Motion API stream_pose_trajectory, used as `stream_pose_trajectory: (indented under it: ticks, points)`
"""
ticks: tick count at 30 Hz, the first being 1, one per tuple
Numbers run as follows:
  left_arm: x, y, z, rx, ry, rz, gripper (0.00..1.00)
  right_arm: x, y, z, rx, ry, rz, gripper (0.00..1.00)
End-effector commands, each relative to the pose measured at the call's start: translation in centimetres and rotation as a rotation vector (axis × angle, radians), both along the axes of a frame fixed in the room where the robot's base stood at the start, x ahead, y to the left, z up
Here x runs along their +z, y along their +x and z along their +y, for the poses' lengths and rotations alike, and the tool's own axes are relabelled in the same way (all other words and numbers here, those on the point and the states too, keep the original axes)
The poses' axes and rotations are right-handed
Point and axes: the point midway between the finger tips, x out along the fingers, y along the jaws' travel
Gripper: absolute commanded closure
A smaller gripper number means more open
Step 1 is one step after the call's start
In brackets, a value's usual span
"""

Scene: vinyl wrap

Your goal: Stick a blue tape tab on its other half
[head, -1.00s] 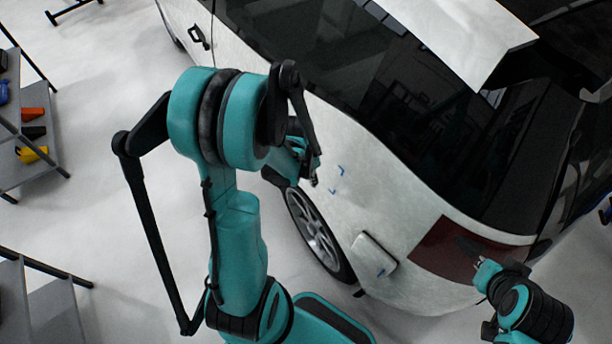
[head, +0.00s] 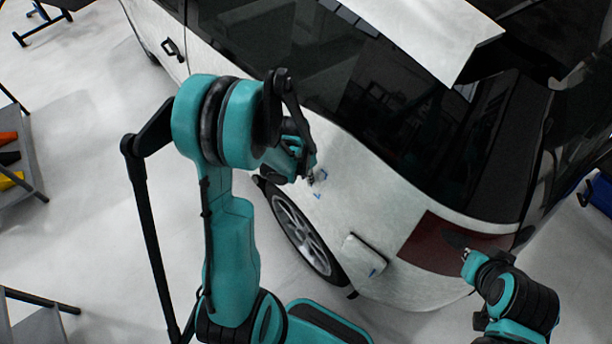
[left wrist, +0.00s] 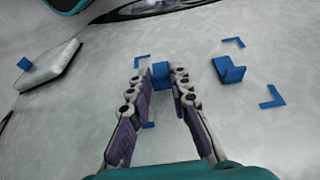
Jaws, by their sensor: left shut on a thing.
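My left gripper (head: 308,178) is at the white car's side panel, above the rear wheel. In the left wrist view, my left gripper (left wrist: 161,82) is shut on a small blue tape tab (left wrist: 160,75) between its fingertips. A second blue tab (left wrist: 229,70) stands out from the panel to the right, apart from the held one. Blue corner marks surround this area, such as one at the lower right (left wrist: 272,97). My right gripper (head: 466,256) is by the dark red tail light (head: 430,247); its finger opening is unclear.
The car's raised fuel flap (head: 364,256) carries a small blue piece (left wrist: 24,63), seen in the left wrist view. The rear wheel (head: 302,236) is below my left gripper. Shelving (head: 20,165) stands far left, with open floor between.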

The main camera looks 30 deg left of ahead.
Motion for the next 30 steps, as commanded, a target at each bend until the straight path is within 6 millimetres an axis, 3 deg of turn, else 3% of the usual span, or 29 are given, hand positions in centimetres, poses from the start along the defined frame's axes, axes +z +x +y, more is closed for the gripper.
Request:
stream_pose_trajectory:
  ticks: [30]
  points:
    - [-0.3, 1.1, -0.4, 0.000, 0.000, 0.000, 1.00, -0.4, 0.0, 0.0, 0.000, 0.000, 0.000, 1.00]
